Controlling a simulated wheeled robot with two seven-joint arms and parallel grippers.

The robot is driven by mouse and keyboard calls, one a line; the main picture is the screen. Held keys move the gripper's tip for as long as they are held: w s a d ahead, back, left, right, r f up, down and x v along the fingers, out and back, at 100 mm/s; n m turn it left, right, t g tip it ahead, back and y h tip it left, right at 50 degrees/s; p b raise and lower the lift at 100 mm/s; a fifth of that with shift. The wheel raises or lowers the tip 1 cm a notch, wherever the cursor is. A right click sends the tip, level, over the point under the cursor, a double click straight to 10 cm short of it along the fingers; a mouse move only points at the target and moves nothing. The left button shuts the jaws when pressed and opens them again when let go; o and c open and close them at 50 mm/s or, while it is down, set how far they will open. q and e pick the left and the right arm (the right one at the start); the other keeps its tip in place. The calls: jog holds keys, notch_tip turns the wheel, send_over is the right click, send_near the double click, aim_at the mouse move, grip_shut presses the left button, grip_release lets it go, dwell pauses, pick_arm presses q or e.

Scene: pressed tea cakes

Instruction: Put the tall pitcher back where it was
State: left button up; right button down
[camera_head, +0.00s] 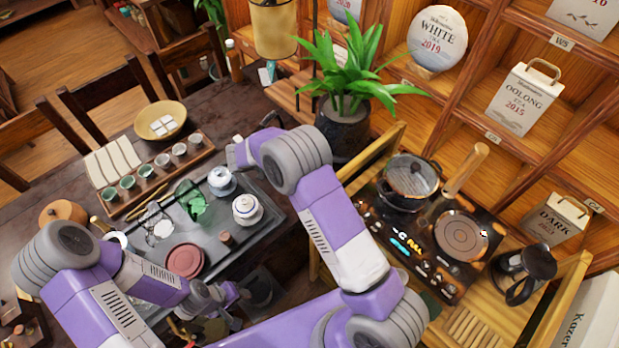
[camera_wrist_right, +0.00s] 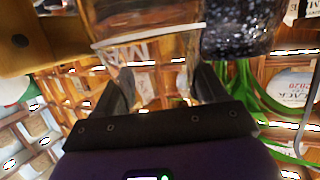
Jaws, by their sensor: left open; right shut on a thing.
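In the right wrist view, a clear glass vessel (camera_wrist_right: 148,82), apparently the tall pitcher, sits between the two dark fingers of my right gripper (camera_wrist_right: 165,85). My right gripper is shut on it. In the head view my right arm reaches to the back edge of the dark tea tray (camera_head: 265,215); its wrist hides most of the gripper, and I cannot make out the pitcher clearly there. My left gripper (camera_head: 215,299) is open and empty, low near the tray's front edge, beside a dark red round dish (camera_head: 185,261).
A lidded white pot (camera_head: 247,209), a white-blue pot (camera_head: 222,181) and a row of small cups (camera_head: 162,160) stand around the tray. A potted plant (camera_head: 347,125) is close behind my right arm. A cooktop (camera_head: 424,262) with a glass-lidded pot (camera_head: 408,182) lies to the right.

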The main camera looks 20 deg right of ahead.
jog(key=shift+f+b, duration=0.55)
jog(key=shift+f, duration=3.35)
jog(key=shift+f, duration=0.15)
jog(key=shift+c, duration=0.3)
grip_release()
jog(key=shift+r, duration=0.2)
jog(key=v, duration=1.2)
